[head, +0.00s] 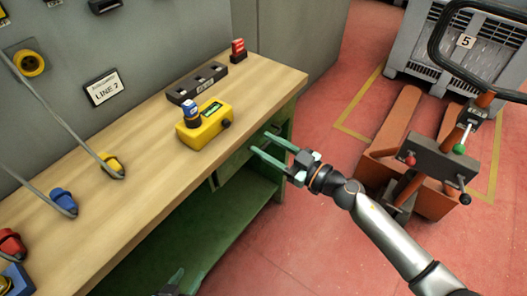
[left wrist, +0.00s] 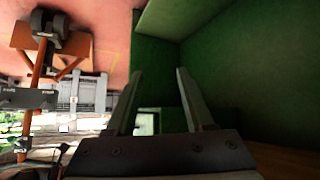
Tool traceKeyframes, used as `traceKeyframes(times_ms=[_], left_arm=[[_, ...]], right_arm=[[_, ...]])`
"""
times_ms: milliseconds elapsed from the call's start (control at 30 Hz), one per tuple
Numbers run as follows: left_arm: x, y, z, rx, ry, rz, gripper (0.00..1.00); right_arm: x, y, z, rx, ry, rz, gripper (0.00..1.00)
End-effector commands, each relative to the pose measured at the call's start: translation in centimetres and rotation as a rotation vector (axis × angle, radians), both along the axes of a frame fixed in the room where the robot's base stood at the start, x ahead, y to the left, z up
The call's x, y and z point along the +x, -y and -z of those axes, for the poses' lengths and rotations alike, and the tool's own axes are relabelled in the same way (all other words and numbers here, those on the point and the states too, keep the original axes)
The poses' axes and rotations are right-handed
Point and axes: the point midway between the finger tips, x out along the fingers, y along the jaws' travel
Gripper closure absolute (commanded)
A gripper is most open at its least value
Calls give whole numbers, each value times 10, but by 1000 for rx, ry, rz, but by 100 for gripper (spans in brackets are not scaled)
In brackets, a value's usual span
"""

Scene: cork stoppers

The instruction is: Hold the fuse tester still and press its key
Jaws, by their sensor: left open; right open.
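The fuse tester (head: 207,128) is a yellow box with a small green display, on the wooden workbench. A blue-and-white fuse (head: 190,110) stands upright in a dark socket at its left end. A dark round knob (head: 226,124), which may be the key, is on its right side. My right gripper (head: 256,145) is open and empty, off the bench's front edge, right of and apart from the tester. My left gripper (head: 182,280) only partly shows at the bottom edge. In the left wrist view it (left wrist: 156,85) is open and empty, facing green bench panels.
A dark slotted rack (head: 197,83) lies behind the tester, and a red piece (head: 238,50) stands at the bench's back corner. Yellow, blue (head: 63,200) and red plugs on cables lie left. An orange pallet truck (head: 430,165) stands right. The front bench (head: 130,205) is clear.

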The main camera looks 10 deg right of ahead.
Motion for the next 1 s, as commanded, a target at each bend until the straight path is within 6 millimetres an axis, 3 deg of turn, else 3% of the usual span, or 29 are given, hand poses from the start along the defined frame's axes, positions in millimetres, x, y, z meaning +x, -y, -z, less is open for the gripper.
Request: traceKeyframes(times_ms=[33, 200, 433, 667, 1000], left_arm=[[0, 1, 1, -2, 2, 1, 40], [2, 2, 0, 0, 3, 5, 21], [16, 2, -13, 166, 107, 151, 21], [46, 11, -48, 595, 361, 485, 21], [78, 35, -107, 1339, 745, 912, 21]], right_arm=[[2, -1, 1, -11, 1, -12, 50], [2, -2, 1, -15, -6, -25, 50], [2, -2, 0, -14, -5, -22, 50], [2, -2, 0, -13, -5, -22, 50], [2, -2, 0, -13, -5, -22, 50]])
